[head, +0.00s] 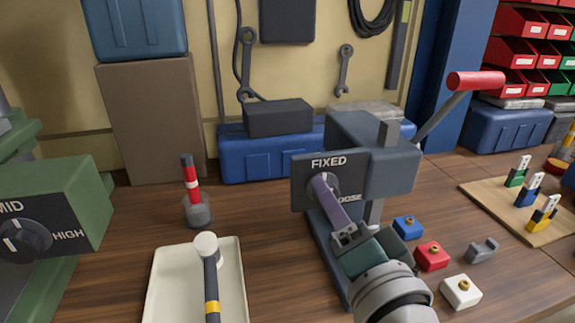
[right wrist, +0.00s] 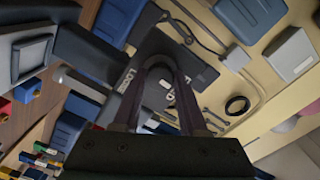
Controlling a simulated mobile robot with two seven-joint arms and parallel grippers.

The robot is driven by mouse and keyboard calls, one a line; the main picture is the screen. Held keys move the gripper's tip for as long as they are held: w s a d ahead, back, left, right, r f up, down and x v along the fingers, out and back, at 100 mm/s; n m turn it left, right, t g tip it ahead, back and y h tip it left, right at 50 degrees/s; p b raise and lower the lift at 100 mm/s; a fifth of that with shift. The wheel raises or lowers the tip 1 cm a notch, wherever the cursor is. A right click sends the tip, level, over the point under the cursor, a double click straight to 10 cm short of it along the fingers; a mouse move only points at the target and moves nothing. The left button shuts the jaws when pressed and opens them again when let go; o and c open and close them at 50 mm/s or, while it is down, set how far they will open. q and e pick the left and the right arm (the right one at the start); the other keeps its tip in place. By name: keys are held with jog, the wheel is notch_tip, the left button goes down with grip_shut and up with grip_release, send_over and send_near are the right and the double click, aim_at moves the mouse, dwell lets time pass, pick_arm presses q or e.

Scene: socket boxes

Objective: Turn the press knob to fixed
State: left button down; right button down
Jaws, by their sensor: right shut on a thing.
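The press (head: 392,165) is a grey machine with a red-handled lever, standing on the wooden bench. Its dark front panel (head: 301,190) reads FIXED at the top and LOOSE at the right, the latter partly covered. My right gripper (head: 323,183) reaches up to this panel from the lower right and is shut on the press knob (head: 334,182), whose grey edge shows beside the fingers. In the right wrist view both fingers (right wrist: 160,65) close in front of the panel. My left gripper is not in view.
A green machine (head: 62,195) with a MID/HIGH dial stands at the left. Blue, red and white socket boxes (head: 432,256) sit right of my right gripper.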

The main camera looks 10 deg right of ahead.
jog(key=shift+n, duration=0.4)
jog(key=shift+c, duration=2.2)
grip_release()
jog(key=s, duration=1)
jog(key=shift+d, duration=0.2)
